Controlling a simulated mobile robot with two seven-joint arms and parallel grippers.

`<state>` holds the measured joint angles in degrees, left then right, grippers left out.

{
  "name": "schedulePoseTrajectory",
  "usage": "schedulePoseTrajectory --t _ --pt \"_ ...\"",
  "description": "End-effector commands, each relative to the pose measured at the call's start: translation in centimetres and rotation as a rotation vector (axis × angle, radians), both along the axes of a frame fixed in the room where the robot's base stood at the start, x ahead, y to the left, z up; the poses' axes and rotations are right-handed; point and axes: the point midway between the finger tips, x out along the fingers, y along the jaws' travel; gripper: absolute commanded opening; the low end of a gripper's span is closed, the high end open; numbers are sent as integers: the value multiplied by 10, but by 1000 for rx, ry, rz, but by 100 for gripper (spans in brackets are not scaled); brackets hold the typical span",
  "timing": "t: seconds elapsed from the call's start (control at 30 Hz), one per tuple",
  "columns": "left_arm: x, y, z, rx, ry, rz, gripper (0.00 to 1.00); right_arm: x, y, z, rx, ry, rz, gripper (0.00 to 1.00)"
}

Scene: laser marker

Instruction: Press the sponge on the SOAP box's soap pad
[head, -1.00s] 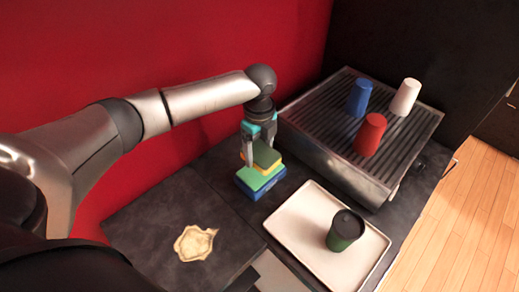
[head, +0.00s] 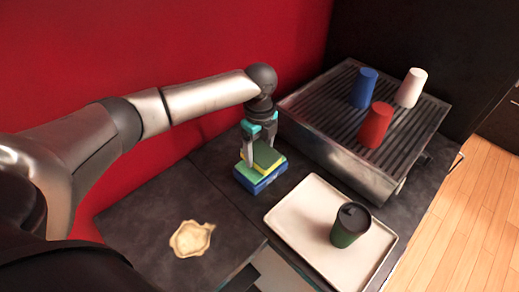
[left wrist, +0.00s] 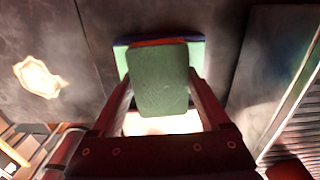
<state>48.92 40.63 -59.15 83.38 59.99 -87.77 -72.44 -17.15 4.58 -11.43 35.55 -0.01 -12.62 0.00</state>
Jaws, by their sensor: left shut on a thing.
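My left gripper (head: 259,146) is shut on a sponge (head: 268,156), which looks yellow and green in the head view. The sponge also shows as a dark green block between the fingers in the left wrist view (left wrist: 158,80). The SOAP box (head: 266,184) is blue, with a green soap pad (head: 245,174) on top. The sponge is right over the pad, very close to it or touching; I cannot tell which. It hides most of the pad in the left wrist view, where pale green edges (left wrist: 197,55) show at its sides. My right gripper is not in view.
A cream tray (head: 296,215) with a dark green lidded cup (head: 349,226) lies to the right. Behind it stands a ribbed metal rack (head: 325,112) with blue, red and white cups. A tan stain (head: 191,239) marks the dark counter at front left.

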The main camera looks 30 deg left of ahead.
Motion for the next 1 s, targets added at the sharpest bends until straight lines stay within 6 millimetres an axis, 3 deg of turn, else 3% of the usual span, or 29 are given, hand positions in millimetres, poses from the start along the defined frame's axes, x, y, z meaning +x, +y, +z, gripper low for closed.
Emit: schedulePoseTrajectory --t 1.0 --pt "0 0 -11 0 1 0 35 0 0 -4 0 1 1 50"
